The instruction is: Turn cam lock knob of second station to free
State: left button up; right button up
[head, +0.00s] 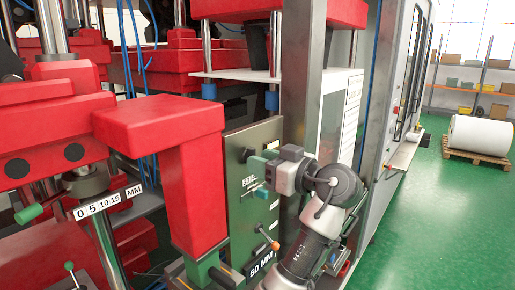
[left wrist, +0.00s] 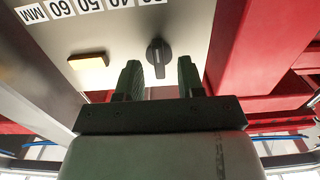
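A dark knob with a pale pointer line (left wrist: 158,57) sits on a light panel in the left wrist view, its grip nearly in line with the fingers. My left gripper (left wrist: 160,74) is open, with a green finger on either side of the knob in the picture. I cannot tell whether the fingertips reach around it; no contact shows. In the head view my left gripper (head: 259,168) points at the upper part of the grey-green station panel (head: 238,214). A small dark knob (head: 247,155) shows just beside its fingers. My right gripper is out of view.
A red machine arm (head: 195,190) stands close left of the panel, and a grey post (head: 300,95) rises behind my gripper. An orange-tipped lever (head: 269,238) sits lower on the panel. A tan block (left wrist: 88,62) is beside the knob. Green floor (head: 440,215) is clear at right.

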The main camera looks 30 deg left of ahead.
pick_arm(q)
jog(key=shift+w+a, duration=0.1)
jog(key=shift+a, duration=0.7)
jog(key=shift+c, duration=0.4)
grip_shut()
jog(key=shift+n+b, duration=8.7)
jog(key=shift+b, duration=2.35)
jog(key=shift+n, duration=0.3)
